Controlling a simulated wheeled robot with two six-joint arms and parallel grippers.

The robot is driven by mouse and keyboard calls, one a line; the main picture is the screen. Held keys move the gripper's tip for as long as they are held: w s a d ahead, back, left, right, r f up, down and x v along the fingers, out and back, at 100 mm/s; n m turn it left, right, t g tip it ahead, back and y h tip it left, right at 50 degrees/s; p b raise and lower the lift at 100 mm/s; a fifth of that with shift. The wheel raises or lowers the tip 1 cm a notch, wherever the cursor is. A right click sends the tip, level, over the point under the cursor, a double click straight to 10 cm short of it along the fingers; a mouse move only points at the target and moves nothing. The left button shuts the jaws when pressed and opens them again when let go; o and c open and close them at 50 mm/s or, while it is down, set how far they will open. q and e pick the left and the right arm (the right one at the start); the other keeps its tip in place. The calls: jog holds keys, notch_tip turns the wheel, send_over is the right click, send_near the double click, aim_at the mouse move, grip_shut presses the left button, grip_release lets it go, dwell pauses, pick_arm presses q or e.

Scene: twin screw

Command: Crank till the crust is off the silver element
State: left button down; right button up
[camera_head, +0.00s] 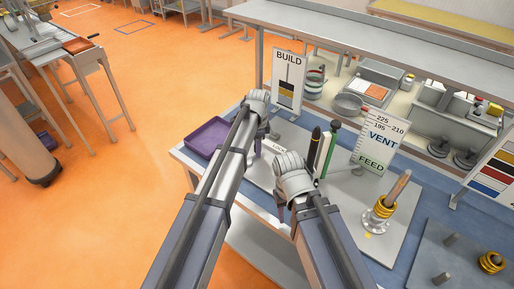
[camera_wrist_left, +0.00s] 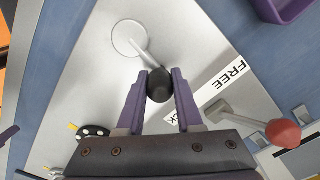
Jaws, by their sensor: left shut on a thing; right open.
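In the left wrist view, the purple fingers of my left gripper (camera_wrist_left: 159,98) are shut on a black knob (camera_wrist_left: 159,84). The knob sits on a metal crank arm that runs to a round disc (camera_wrist_left: 130,38) on the grey plate. In the head view, my left gripper (camera_head: 260,142) is over the plate's left part, its knob hidden. My right gripper (camera_head: 281,208) is open near the plate's front edge, its fingers mostly hidden by the wrist. A red-knobbed lever (camera_wrist_left: 282,132) stands beside a FREE/LOCK label (camera_wrist_left: 220,92). I cannot make out which part is the silver element.
A BUILD gauge sign (camera_head: 289,80) and a VENT/FEED sign (camera_head: 380,138) stand behind the plate. Upright black (camera_head: 314,150) and green (camera_head: 329,150) tools are near my right wrist. A post with gold rings (camera_head: 383,207) stands right; a purple tray (camera_head: 206,138) lies left.

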dwell(0.3)
pick_arm(q)
jog(key=c, duration=0.6)
grip_release()
jog(key=shift+r, duration=0.1)
pick_arm(e)
jog(key=shift+r, duration=0.1)
pick_arm(q)
notch_tip(320, 180, up, 8)
jog(key=p, duration=0.8)
jog(key=shift+f, duration=0.2)
pick_arm(e)
notch_tip(320, 180, up, 8)
jog(key=shift+f, duration=0.2)
